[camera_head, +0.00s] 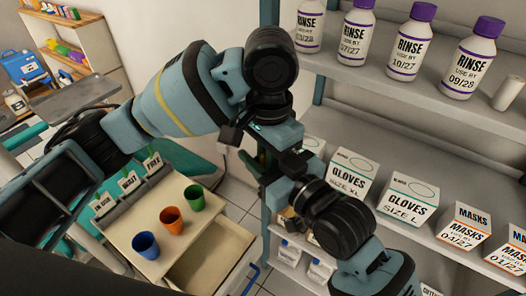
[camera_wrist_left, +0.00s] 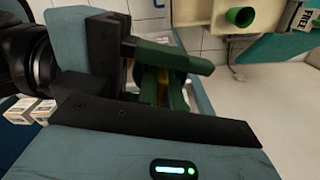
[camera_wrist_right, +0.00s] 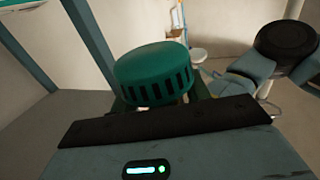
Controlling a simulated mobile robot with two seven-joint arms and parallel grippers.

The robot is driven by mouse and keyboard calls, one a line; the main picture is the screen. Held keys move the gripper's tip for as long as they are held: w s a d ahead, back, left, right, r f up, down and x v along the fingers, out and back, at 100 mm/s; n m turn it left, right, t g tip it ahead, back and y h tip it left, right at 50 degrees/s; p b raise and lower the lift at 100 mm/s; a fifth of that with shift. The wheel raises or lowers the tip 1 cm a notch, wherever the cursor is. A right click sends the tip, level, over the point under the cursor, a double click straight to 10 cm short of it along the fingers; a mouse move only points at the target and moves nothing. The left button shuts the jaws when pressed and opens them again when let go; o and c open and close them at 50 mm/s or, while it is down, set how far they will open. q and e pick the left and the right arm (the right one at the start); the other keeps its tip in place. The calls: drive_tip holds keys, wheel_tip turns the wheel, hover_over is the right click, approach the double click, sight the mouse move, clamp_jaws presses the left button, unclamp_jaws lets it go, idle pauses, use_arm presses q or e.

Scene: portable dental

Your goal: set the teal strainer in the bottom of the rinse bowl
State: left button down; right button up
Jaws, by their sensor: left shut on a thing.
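The teal strainer (camera_wrist_right: 152,70), round with slots in its side, shows large in the right wrist view, directly ahead of my right gripper (camera_wrist_right: 162,98). The right fingers show on both sides below it; whether they press on it is hidden. My left gripper (camera_wrist_left: 160,92) is shut on the strainer, mostly hidden in its own wrist view, with the right gripper crossing close in front. In the head view my left gripper (camera_head: 265,160) and right gripper (camera_head: 292,158) meet in front of the shelves, and the strainer is hardly visible there. I cannot make out the rinse bowl.
A shelf unit (camera_head: 400,110) with rinse bottles (camera_head: 408,45), glove boxes (camera_head: 408,198) and mask boxes (camera_head: 465,230) stands close on the right. A cart (camera_head: 180,245) holds blue (camera_head: 145,245), orange (camera_head: 172,220) and green (camera_head: 193,198) cups below, with its drawer (camera_head: 215,255) open.

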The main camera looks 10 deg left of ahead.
drive_tip(key=c, duration=0.7)
use_arm(q)
drive_tip(key=c, duration=1.5)
unclamp_jaws()
use_arm(e)
drive_tip(key=shift+c, duration=0.2)
use_arm(q)
drive_tip(key=shift+o, duration=0.2)
wheel_tip(320, 180, up, 12)
drive_tip(key=shift+d, duration=0.1)
